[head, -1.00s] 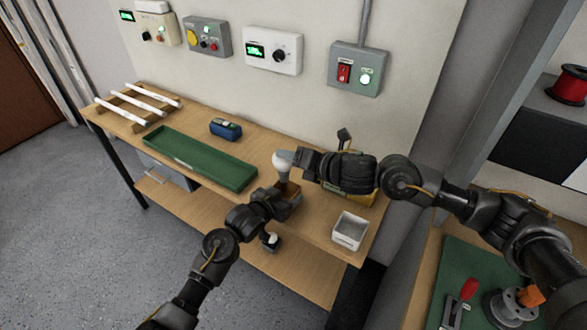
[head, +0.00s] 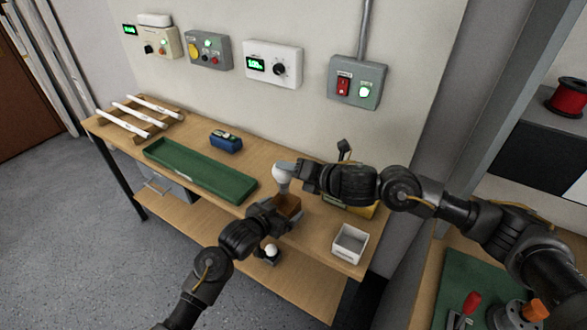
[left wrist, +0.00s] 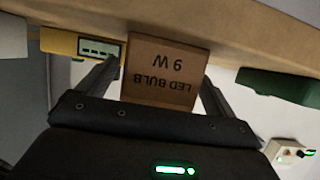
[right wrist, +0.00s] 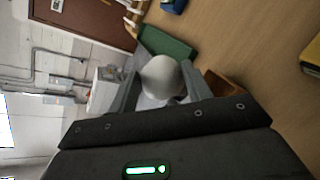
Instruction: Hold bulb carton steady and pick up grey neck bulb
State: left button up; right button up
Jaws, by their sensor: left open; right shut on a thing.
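The bulb carton (head: 289,206) is a brown open box near the front edge of the bench; its LED BULB 9 W face (left wrist: 163,75) shows upside down in the left wrist view. My left gripper (head: 281,214) is open, with its fingers on either side of the carton; contact cannot be told. My right gripper (head: 290,170) is shut on a bulb with a white globe (head: 281,174), held above and a little left of the carton. The bulb's globe also fills the space between the fingers in the right wrist view (right wrist: 161,77).
A green tray (head: 200,169) and a blue device (head: 226,141) lie left on the bench. A white open bin (head: 350,244) stands at the right front, and a yellow device (head: 362,210) sits behind my right gripper. Another round white item (head: 271,250) is on the lower shelf.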

pick_arm(q)
jog(key=v, duration=1)
